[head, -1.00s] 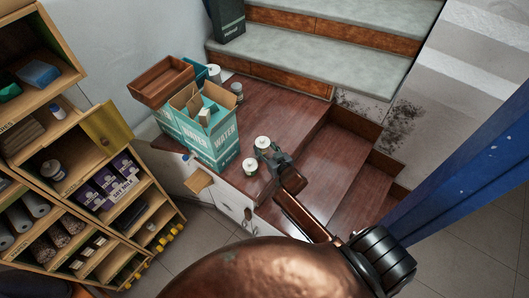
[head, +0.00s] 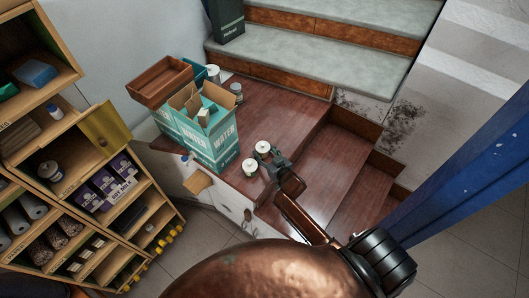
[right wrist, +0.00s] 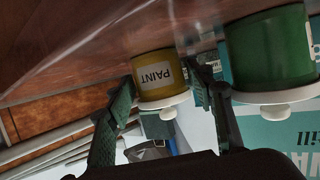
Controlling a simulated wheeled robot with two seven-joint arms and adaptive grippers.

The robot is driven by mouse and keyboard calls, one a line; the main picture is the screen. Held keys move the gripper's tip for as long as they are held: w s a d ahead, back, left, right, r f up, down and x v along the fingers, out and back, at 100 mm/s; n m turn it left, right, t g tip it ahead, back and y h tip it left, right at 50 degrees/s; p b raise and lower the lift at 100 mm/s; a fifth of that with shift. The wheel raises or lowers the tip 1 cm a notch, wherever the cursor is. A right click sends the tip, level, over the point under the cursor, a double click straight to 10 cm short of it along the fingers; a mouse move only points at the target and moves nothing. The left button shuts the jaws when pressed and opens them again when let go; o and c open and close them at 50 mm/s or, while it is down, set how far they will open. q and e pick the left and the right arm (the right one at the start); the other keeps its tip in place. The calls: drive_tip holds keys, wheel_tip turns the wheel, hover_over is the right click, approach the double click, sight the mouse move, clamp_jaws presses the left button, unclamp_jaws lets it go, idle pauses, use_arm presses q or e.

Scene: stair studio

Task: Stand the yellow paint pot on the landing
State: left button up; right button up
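The yellow paint pot (head: 263,147) shows its pale lid in the head view, near the front edge of the red-brown wooden landing (head: 285,108). In the right wrist view, which is upside down, the yellow pot (right wrist: 160,76) with its PAINT label is between my fingers. My right gripper (head: 268,156) has a finger on each side of the pot and looks shut on it. The pot is upright, and its base looks at or very near the wood. A green pot (head: 250,167) stands close beside it and shows large in the wrist view (right wrist: 270,50). My left gripper is out of view.
A teal WATER carton (head: 208,143), a brown crate (head: 160,82) and more pots (head: 236,91) stand on the landing's left part. Wooden steps (head: 325,160) drop to the right; grey steps (head: 320,39) rise behind. A shelf unit (head: 150,205) is at left. The landing's middle is clear.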

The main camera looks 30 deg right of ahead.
drive_tip(key=shift+r, duration=0.2)
drive_tip(key=p+v, duration=0.1)
drive_tip(key=v, duration=1.1)
drive_tip(key=shift+p, duration=0.3)
drive_tip(key=shift+d+f, duration=0.1)
idle(2.0)
